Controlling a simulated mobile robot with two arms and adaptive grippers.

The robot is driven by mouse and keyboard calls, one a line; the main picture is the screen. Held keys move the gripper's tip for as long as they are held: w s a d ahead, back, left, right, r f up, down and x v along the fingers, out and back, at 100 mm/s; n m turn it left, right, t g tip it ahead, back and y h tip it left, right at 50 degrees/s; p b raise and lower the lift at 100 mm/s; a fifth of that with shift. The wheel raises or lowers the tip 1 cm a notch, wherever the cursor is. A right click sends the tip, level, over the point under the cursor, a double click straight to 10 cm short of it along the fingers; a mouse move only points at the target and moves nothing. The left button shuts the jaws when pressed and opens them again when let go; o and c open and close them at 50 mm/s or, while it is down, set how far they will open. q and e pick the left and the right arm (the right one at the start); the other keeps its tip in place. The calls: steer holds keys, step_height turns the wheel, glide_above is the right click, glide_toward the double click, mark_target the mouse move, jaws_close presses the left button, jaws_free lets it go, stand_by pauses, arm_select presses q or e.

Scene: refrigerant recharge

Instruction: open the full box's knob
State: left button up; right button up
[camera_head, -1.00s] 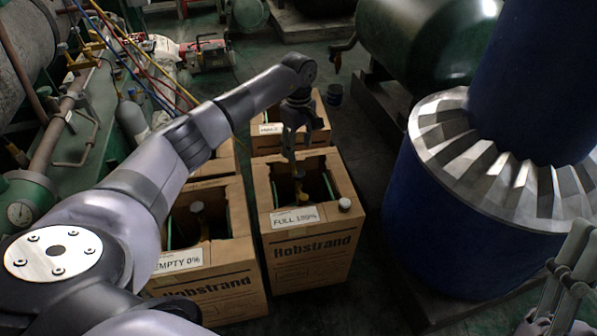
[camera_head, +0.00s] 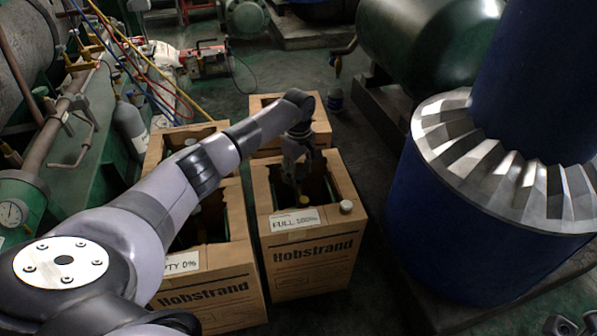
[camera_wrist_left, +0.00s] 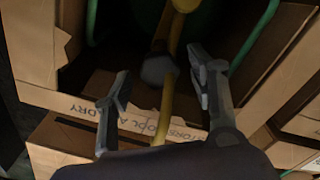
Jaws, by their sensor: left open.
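The full box (camera_head: 312,262) is an open cardboard box with a "FULL 100%" label (camera_head: 296,219). Inside it, a yellow valve part (camera_head: 303,200) shows below my left gripper (camera_head: 297,172). My left gripper is open and reaches down into the box opening. In the left wrist view, a grey faceted knob (camera_wrist_left: 156,70) on yellow piping lies between the two spread fingers (camera_wrist_left: 160,72). I cannot tell whether either finger touches it. Of my right gripper, only a small grey piece (camera_head: 562,326) may show at the bottom right edge.
The empty box (camera_head: 212,290) stands left of the full one, partly behind my left arm. More cardboard boxes stand behind. A white cap (camera_head: 346,207) sits on the full box's right front rim. A large blue machine (camera_head: 470,235) stands to the right, past a strip of floor.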

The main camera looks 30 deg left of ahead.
arm_select(q)
steer(key=c, duration=1.2)
steer(key=shift+o, duration=0.2)
